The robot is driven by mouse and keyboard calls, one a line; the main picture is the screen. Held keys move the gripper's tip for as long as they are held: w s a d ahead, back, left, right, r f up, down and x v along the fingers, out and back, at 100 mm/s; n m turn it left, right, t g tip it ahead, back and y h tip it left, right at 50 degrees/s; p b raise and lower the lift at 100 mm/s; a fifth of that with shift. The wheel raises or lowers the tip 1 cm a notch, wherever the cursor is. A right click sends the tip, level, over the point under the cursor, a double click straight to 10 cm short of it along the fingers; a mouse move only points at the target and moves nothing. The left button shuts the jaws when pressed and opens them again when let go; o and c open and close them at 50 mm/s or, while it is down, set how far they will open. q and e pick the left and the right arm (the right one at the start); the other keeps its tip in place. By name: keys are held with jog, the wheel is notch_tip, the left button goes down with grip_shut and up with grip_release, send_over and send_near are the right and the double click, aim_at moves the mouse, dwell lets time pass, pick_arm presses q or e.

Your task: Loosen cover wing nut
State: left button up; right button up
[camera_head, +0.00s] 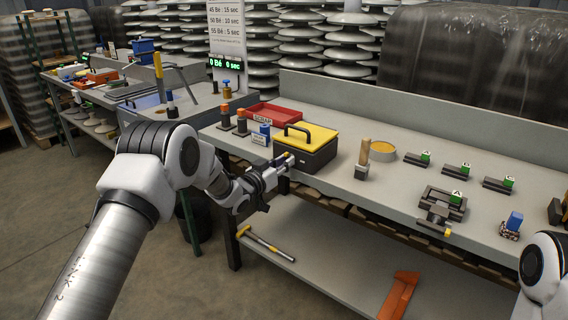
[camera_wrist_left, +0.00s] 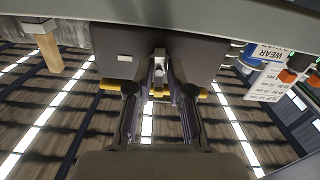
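A dark box (camera_head: 318,160) with a yellow cover (camera_head: 306,136) and black top handle stands near the bench's front edge. In the left wrist view, the box's dark front face (camera_wrist_left: 190,57) fills the upper middle. A metal bracket (camera_wrist_left: 159,58) with a small yellow piece (camera_wrist_left: 158,92), apparently the wing nut, projects from that face. My left gripper (camera_head: 284,163) is at the box's front left. In the left wrist view its fingers (camera_wrist_left: 159,90) stand apart, one on each side of the yellow piece, with visible gaps. My right gripper is out of view; part of my right arm shows at lower right.
A red tray (camera_head: 273,115) lies behind the box. A blue block with a sign (camera_head: 261,136) stands to its left. A wooden-handled tool (camera_head: 363,160) and a round yellow dish (camera_head: 383,150) stand to its right.

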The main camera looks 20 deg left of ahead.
pick_arm(q)
jog(key=shift+w+d+r, duration=0.1)
jog(key=shift+w+d, duration=0.1)
jog(key=shift+s+a, duration=0.1)
jog(key=v, duration=1.2)
